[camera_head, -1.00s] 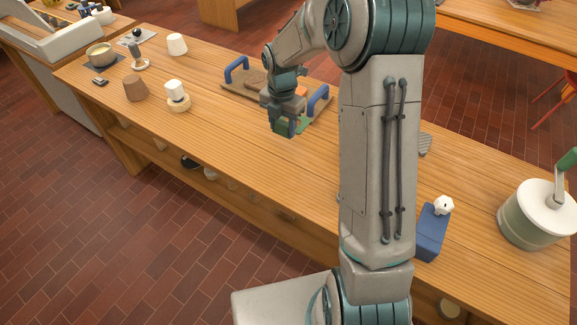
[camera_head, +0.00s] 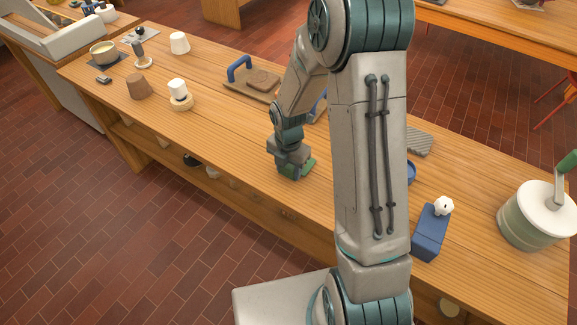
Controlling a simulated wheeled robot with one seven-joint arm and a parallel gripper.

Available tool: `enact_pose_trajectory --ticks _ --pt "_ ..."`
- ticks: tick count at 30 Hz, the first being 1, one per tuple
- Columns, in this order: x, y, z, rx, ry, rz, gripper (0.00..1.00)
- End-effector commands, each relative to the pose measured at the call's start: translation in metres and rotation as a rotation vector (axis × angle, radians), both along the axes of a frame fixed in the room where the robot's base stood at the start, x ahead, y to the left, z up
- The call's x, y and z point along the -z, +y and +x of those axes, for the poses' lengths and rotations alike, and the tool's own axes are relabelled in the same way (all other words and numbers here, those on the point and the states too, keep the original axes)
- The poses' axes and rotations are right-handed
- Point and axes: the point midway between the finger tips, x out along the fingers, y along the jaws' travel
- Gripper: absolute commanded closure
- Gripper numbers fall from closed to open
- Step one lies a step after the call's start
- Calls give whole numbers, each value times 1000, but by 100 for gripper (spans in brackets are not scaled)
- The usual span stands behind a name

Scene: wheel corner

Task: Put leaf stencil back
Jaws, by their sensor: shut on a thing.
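My gripper (camera_head: 292,174) is low over the front part of the long wooden table, pointing down. It is shut on a flat green piece, the leaf stencil (camera_head: 309,168), of which only edges show beside the fingers. I cannot tell whether the stencil touches the tabletop. The tray with blue handles (camera_head: 234,88) stands behind and to the left of my gripper, with a brown block (camera_head: 263,78) on it. My arm hides the tray's right part.
A white cup on a wooden disc (camera_head: 180,103), a brown cup (camera_head: 138,86) and a white cup (camera_head: 179,43) stand at left. A grey ribbed mat (camera_head: 420,142), a blue box (camera_head: 430,232) and a lidded pot (camera_head: 535,213) are at right. The table front-left of my gripper is clear.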

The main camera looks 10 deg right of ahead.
Motion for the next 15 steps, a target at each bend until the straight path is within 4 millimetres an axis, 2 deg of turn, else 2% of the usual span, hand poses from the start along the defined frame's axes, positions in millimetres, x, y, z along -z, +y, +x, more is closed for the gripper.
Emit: enact_pose_trajectory --ticks 9,10,11,12,15 --pt "5 0 0 1 0 0 78" --pt "3 0 0 1 0 0 47" --pt "3 0 0 1 0 0 38" --pt "3 0 0 1 0 0 33" --pt "3 0 0 1 0 0 33"
